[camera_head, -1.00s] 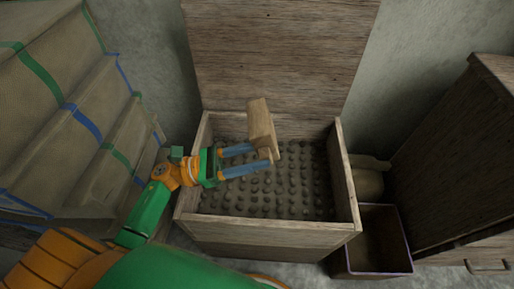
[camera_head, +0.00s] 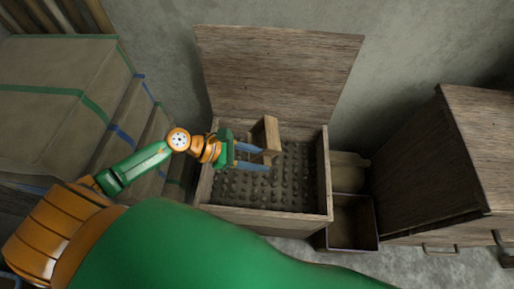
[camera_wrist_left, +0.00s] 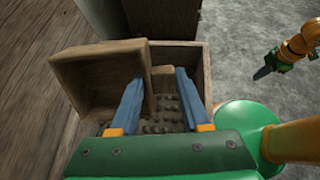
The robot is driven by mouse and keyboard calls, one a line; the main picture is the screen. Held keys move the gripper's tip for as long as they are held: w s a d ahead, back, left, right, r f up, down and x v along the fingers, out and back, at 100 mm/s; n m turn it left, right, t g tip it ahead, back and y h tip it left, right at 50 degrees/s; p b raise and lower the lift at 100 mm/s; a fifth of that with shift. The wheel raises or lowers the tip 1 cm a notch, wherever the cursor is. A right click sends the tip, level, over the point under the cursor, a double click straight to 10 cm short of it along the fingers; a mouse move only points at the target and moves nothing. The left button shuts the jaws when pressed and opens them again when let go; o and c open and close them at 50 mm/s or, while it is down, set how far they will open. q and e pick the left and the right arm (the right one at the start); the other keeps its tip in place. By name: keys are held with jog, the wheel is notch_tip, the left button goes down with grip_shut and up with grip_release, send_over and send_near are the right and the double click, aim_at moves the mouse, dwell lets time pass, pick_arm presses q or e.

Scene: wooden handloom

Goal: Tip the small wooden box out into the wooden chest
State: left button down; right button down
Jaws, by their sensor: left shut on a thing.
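The small wooden box (camera_head: 271,132) is held by my left gripper (camera_head: 265,158) above the inside of the wooden chest (camera_head: 262,217). The box is tilted on its side. In the left wrist view the box (camera_wrist_left: 95,78) lies mostly left of the blue fingers, and the part of its inside that shows looks bare. The chest stands open with its lid (camera_head: 285,75) raised behind. Rows of small dark round lumps (camera_head: 290,185) cover its bottom. My right gripper (camera_wrist_left: 263,72) shows small at the upper right of the left wrist view, away from the chest; its jaw opening is unclear.
A wooden cabinet (camera_head: 425,170) is further right. Stepped cloth-covered forms (camera_head: 60,85) with green and blue bands rise at the left.

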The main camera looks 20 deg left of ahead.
pick_arm(q)
jog(key=r+g+y+p, duration=0.1)
jog(key=y+p, duration=0.1)
jog(key=p, duration=0.3)
jog(key=d+r+g+y+p, duration=0.1)
jog(key=y+p, duration=0.1)
jog(key=p, duration=0.2)
jog(key=w+d+r+y+p, duration=0.1)
jog(key=p, duration=0.4)
jog(key=shift+r+g+y+p, duration=0.3)
jog(key=shift+r+g+y, duration=0.05)
jog(key=shift+g+y, duration=0.05)
jog(key=shift+w+d+r+y+p, duration=0.15)
jog(key=shift+d+y+p, duration=0.1)
jog(key=shift+y+p, duration=0.4)
jog(key=y, duration=0.1)
jog(key=g+y+b, duration=0.1)
jog(key=d+g+y+b, duration=0.1)
jog(key=shift+w+f+y, duration=0.25)
jog(key=shift+d, duration=0.1)
